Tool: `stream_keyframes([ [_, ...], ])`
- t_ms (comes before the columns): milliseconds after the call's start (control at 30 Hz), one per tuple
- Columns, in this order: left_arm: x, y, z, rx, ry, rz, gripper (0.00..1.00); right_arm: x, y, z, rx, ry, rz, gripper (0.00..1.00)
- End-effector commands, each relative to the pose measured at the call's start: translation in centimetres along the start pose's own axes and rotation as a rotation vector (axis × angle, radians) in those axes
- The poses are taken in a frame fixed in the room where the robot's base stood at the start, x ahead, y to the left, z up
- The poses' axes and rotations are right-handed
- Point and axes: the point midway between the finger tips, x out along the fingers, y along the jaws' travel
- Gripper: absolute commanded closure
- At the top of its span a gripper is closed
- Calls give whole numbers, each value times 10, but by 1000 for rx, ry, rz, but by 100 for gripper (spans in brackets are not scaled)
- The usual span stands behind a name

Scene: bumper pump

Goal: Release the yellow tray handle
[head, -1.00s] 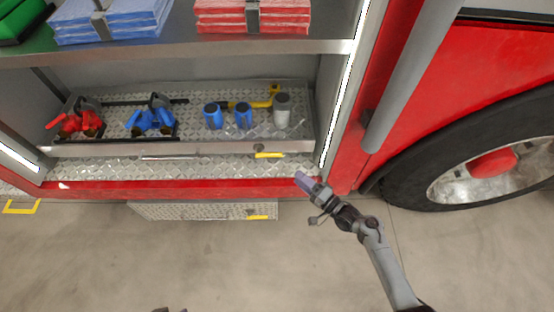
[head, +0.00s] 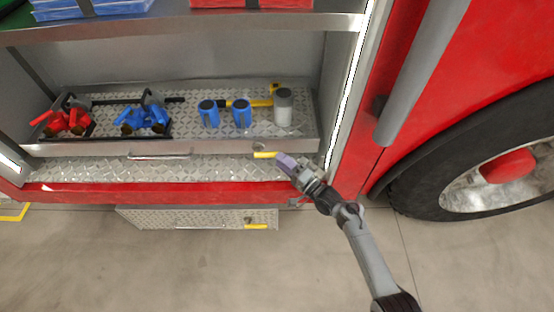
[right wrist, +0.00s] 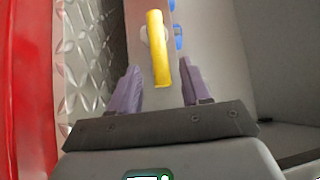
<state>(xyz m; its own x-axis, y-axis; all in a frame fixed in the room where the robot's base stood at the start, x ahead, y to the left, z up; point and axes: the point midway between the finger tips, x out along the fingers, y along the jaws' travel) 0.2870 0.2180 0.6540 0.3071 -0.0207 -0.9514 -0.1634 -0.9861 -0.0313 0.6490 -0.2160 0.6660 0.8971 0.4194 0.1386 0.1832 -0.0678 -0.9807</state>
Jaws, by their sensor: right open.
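The yellow tray handle (head: 265,155) is on the front edge of the sliding tray (head: 80,148) in the truck's compartment. My right gripper (head: 283,160) is at the handle's right end in the head view. In the right wrist view the yellow handle (right wrist: 158,50) stands between the two purple fingers of my right gripper (right wrist: 161,90), which is open with a gap on both sides. The handle's tip reaches down between the fingertips. My left gripper does not show.
The tray carries red nozzles (head: 65,122), blue nozzles (head: 145,119), two blue cylinders (head: 241,115) and a grey cylinder (head: 283,107). A grey vertical rail (head: 420,75) and a wheel (head: 470,160) are at the right.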

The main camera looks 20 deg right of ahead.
Motion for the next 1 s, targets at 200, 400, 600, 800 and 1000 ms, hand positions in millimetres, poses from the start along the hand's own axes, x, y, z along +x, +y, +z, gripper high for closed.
stream_keyframes([
  [200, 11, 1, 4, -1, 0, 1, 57, 24, 1, 1, 1, -2, -1, 53],
  [400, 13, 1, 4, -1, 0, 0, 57, 31, 0, 0, 0, 0, -1, 53],
  [600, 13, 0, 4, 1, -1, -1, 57, 31, 0, 0, 0, -1, 0, 53],
  [800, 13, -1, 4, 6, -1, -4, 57, 31, 0, 0, 0, -1, 0, 77],
  [1000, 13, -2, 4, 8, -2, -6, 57, 31, 0, 0, 0, -1, 0, 100],
])
